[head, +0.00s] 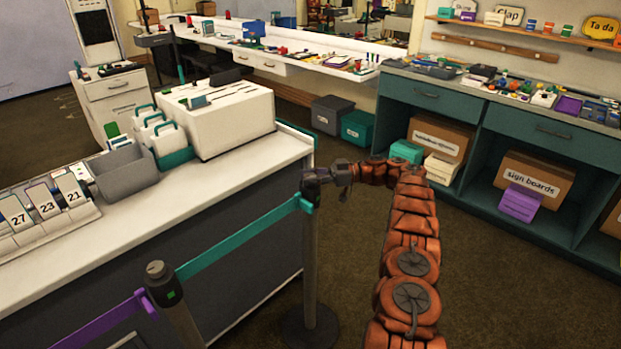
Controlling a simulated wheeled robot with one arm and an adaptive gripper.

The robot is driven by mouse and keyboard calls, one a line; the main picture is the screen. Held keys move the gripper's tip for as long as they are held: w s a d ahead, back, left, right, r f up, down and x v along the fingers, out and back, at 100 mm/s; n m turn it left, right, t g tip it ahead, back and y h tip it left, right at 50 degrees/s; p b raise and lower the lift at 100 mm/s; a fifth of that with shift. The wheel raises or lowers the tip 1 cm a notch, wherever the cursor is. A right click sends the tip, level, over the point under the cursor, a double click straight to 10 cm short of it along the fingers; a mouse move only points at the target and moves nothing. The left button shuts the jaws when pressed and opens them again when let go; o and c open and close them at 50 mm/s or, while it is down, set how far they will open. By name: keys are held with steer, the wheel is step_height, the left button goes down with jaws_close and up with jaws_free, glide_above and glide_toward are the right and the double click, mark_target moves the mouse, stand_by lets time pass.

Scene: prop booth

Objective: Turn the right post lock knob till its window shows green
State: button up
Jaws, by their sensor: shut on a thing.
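The right post (310,255) stands upright beside the counter's near right corner, on a round base. Its dark lock knob (308,180) is at the top, where the teal belt meets the post. My gripper (318,174) reaches it from the right, at the end of my orange arm, and is shut on the knob. The knob's window cannot be made out; the gripper and the small size hide it. The left post (184,325) stands nearer, with its own dark knob (156,270) and a green window patch (173,295) below it.
A teal belt (240,240) runs between the posts, and a purple belt (108,322) leaves the left post. The white-topped counter (225,183) is close on the left. Open floor (480,270) lies to the right, before teal shelving (475,200).

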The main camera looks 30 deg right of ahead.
mark_target(310, 175)
stand_by(0.8)
steer(key=o, duration=1.2)
steer(key=shift+c, duration=0.2)
step_height(310, 175, up, 10)
steer(key=shift+r, duration=0.1)
